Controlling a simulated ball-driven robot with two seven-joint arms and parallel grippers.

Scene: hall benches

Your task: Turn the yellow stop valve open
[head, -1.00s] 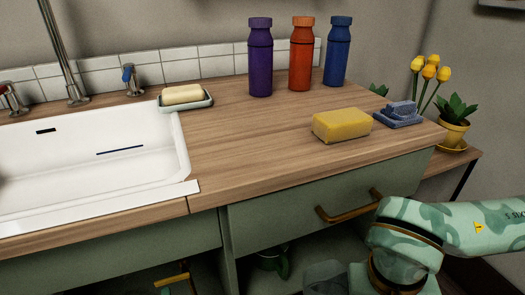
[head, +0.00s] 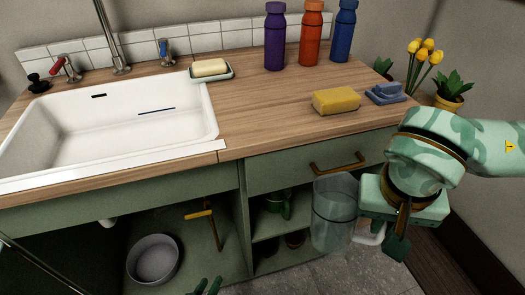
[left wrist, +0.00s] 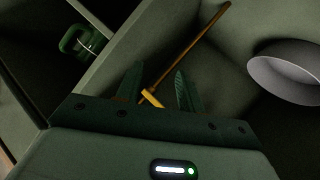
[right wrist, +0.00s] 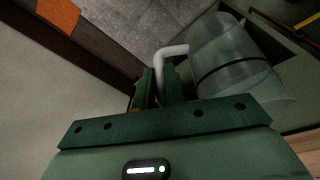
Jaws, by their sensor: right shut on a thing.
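The yellow stop valve (head: 198,214) is on a thin brownish pipe inside the open cabinet under the sink. Its handle lies roughly across the pipe in the head view. My left gripper (head: 207,287) shows only as dark green fingertips at the bottom edge, below the valve. In the left wrist view my left gripper (left wrist: 158,90) is open, and the yellow valve (left wrist: 152,97) appears between its fingers; I cannot tell whether they touch. My right gripper (head: 395,238) is shut on the handle of a clear pitcher (head: 335,205), also in the right wrist view (right wrist: 232,55).
A grey bowl (head: 153,260) lies on the cabinet floor left of the valve. A cabinet divider (head: 243,215) and a shelf with a green mug (head: 278,204) stand to the right. The white sink (head: 110,130) and wooden counter (head: 250,120) are above.

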